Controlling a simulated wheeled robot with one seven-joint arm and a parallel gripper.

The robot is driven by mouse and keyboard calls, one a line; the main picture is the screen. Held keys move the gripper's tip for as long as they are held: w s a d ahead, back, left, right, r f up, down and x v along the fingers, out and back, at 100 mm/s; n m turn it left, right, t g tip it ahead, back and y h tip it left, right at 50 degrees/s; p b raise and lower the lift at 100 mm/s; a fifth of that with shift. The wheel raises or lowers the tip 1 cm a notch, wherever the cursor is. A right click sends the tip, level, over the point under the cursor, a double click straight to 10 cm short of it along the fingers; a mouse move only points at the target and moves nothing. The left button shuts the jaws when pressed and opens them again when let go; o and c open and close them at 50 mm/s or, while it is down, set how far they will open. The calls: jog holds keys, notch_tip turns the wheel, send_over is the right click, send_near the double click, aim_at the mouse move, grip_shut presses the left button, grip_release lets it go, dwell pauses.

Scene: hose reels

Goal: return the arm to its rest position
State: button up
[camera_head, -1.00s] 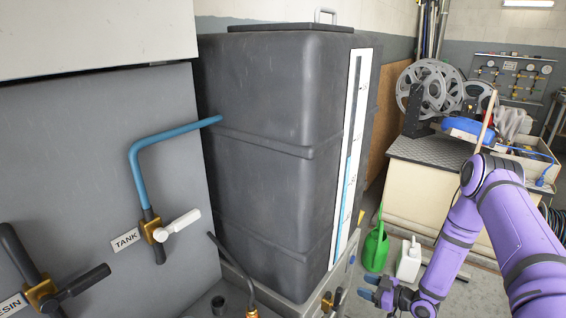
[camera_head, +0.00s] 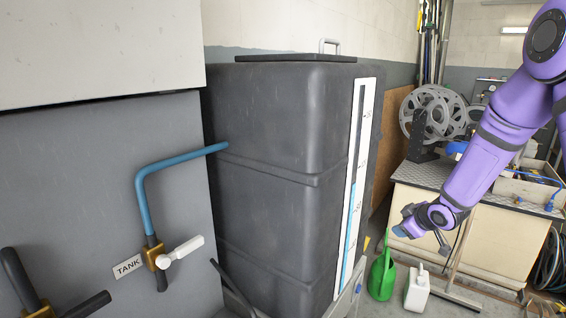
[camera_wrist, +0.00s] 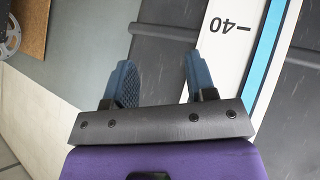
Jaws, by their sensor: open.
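My gripper (camera_head: 420,237) is at the end of my purple arm, right of the dark grey tank (camera_head: 275,150) in the head view. In the wrist view my gripper (camera_wrist: 160,82) shows its two blue fingers spread apart with nothing between them. Past the fingers, the wrist view shows the tank's dark wall (camera_wrist: 165,50) and its white level scale (camera_wrist: 222,60) with the number 40. The arm is bent, with the upper link high at the right edge and the forearm sloping down to the left.
A green watering can (camera_head: 381,275) and a white bottle (camera_head: 417,290) stand on the floor below my gripper. A workbench (camera_head: 490,225) with metal reels (camera_head: 432,115) stands behind the arm. A blue pipe and white-handled TANK valve (camera_head: 170,255) are at left.

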jog(key=s+r+m+g+h, duration=0.1)
jog(key=s+r+m+h, duration=0.15)
jog(key=s+r, duration=0.65)
jog(key=s+r+m+g+h, duration=0.1)
jog(key=s+r+m+h, duration=0.15)
jog(key=s+r, duration=0.7)
jog(key=s+a+r+m+y, duration=0.1)
jog(key=s+a+r, duration=0.1)
jog(key=s, duration=0.5)
jog(key=s+a+r+m+g+y, duration=0.1)
jog(key=s+r+m, duration=0.1)
jog(key=s, duration=0.5)
jog(key=s+a+r+m+g, duration=0.1)
jog(key=s+a+r, duration=0.1)
jog(key=s, duration=0.5)
jog(key=shift+a+r+y, duration=0.3)
jog(key=shift+r+y, duration=0.1)
jog(key=shift+r, duration=0.35)
